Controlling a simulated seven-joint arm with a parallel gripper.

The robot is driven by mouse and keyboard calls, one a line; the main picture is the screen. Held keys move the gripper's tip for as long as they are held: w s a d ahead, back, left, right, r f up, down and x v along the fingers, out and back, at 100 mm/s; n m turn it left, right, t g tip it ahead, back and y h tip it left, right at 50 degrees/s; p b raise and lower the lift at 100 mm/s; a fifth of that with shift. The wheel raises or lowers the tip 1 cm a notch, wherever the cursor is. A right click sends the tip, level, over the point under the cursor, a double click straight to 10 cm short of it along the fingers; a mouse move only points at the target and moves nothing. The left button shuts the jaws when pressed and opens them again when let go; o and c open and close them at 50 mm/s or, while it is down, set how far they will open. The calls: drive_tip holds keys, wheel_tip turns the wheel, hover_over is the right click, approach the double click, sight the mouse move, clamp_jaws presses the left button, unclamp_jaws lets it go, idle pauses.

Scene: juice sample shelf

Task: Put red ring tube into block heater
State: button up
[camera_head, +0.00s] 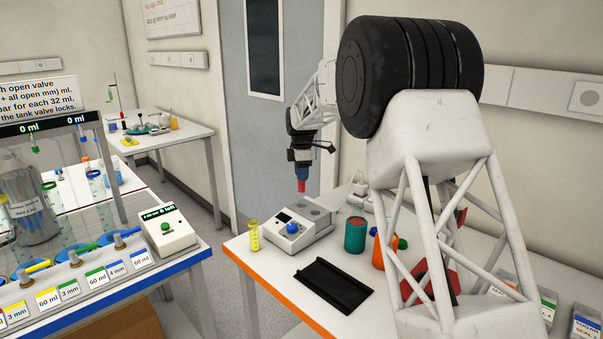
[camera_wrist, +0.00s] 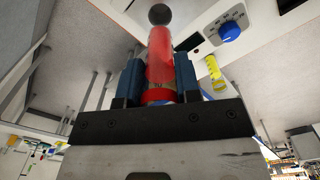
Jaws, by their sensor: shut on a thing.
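My gripper (camera_head: 302,168) is shut on the red ring tube (camera_head: 301,187) and holds it in the air above the white block heater (camera_head: 318,236), which has a blue knob and a small dark display. The tube hangs roughly upright, clear of the heater. In the wrist view the blue fingers of my gripper (camera_wrist: 158,80) clasp both sides of the red tube (camera_wrist: 160,52), with a red ring near its base. A dark round shape shows at the tube's far end; I cannot tell what it is. The heater (camera_wrist: 205,14) is partly visible there.
A yellow tube (camera_head: 254,236) stands at the heater's left. A black tray (camera_head: 331,285) lies in front on the white table. A bench with valves (camera_head: 75,262) is at left.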

sight(301, 184)
drive_tip(key=shift+f, duration=0.15)
drive_tip(key=shift+f, duration=2)
drive_tip(key=shift+f, duration=2.95)
idle(1.2)
drive_tip(key=o, duration=1)
drive_tip(key=shift+r, duration=0.1)
drive_tip(key=shift+r, duration=3.8)
